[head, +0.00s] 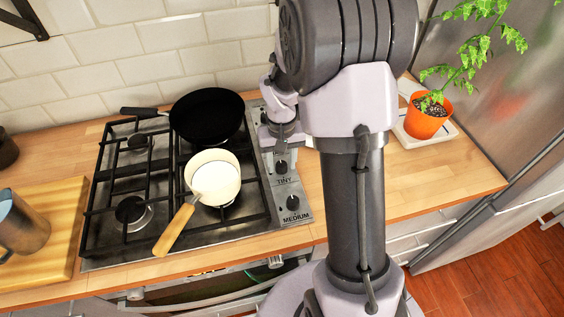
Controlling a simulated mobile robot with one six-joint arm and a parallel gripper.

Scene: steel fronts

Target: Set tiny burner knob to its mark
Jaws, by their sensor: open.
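The tiny burner knob (281,167) is a small dark knob on the steel control strip at the cooktop's right side. A label that seems to read "TINY" is printed just in front of it. Its mark and pointer are too small to make out. My gripper (283,142) is over the strip, just behind this knob, pointing down. It is open, with nothing seen between its fingers. I cannot tell whether it touches the strip or a knob. My gripper and arm hide the back part of the strip.
The medium knob (292,203) is nearer the front. A cream saucepan (212,177) with a wooden handle and a black frying pan (207,116) stand on the cooktop (90,245). A potted plant (427,116) stands right of my arm. The counter (450,180) at right is mostly clear.

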